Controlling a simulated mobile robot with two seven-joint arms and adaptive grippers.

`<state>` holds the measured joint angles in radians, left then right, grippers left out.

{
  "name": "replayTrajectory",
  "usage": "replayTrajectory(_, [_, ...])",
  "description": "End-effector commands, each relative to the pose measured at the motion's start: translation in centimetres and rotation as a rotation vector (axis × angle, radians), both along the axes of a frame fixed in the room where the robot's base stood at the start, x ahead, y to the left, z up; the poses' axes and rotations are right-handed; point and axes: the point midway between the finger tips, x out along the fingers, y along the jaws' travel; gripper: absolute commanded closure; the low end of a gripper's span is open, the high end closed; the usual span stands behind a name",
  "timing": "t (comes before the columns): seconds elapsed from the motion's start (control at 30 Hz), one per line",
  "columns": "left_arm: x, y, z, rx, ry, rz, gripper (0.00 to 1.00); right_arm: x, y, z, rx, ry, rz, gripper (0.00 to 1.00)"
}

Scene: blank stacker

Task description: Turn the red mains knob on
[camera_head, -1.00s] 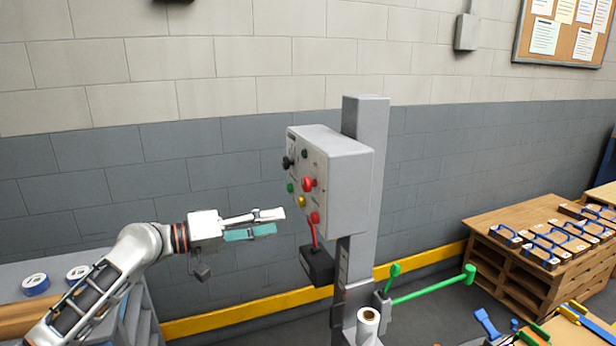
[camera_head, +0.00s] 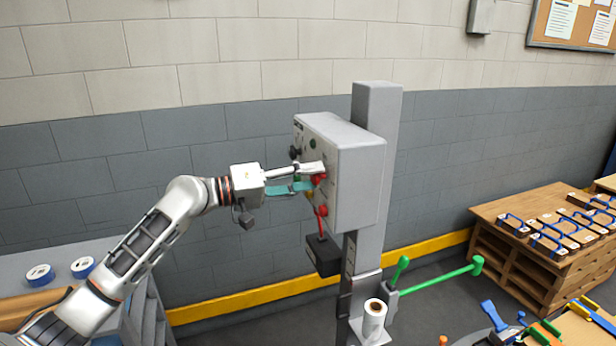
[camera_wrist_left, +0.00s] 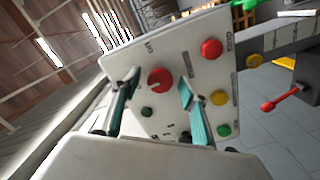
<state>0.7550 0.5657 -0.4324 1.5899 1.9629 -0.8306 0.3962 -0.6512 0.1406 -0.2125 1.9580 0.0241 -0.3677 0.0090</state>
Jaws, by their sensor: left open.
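The red mains knob (camera_head: 319,178) sits on the front of a grey control box (camera_head: 361,185). In the left wrist view the round red knob (camera_wrist_left: 160,80) with a pale mark shows between the finger tips. My left gripper (camera_head: 313,178) is open at the panel, one finger on either side of the knob. In the left wrist view both teal-padded fingers of the gripper (camera_wrist_left: 158,97) stand apart, with visible gaps to the knob. The head view hides part of the knob behind the fingers. My right gripper is out of view.
A red button (camera_wrist_left: 211,48), a yellow one (camera_wrist_left: 219,97) and a green one (camera_wrist_left: 224,130) sit close beside the knob. A red lever (camera_wrist_left: 282,101) stands out nearby. The box hangs on a grey post (camera_head: 378,110). A green handle (camera_head: 440,278) sticks out to the right.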

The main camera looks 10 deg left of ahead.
Motion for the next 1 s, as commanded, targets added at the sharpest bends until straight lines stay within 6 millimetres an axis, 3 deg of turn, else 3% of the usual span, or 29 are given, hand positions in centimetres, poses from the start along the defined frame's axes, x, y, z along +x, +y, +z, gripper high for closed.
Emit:
replayTrajectory(0.27, [0.1,-0.2,0.0,0.001,0.000,0.001,0.56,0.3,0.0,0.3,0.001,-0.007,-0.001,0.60])
replayTrajectory(0.4, [0.1,-0.2,0.0,0.001,0.000,0.001,0.90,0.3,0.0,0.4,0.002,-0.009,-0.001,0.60])
replayTrajectory(0.43, [0.1,-0.2,-0.1,0.001,0.000,0.001,0.95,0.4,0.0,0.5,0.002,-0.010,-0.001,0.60])
replayTrajectory(0.77, [0.1,-0.1,-0.2,0.014,-0.019,0.001,0.95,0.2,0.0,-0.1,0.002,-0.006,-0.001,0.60])
replayTrajectory(1.0, [0.2,-0.1,-0.6,0.079,-0.115,0.000,0.95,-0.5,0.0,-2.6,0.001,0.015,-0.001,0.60])
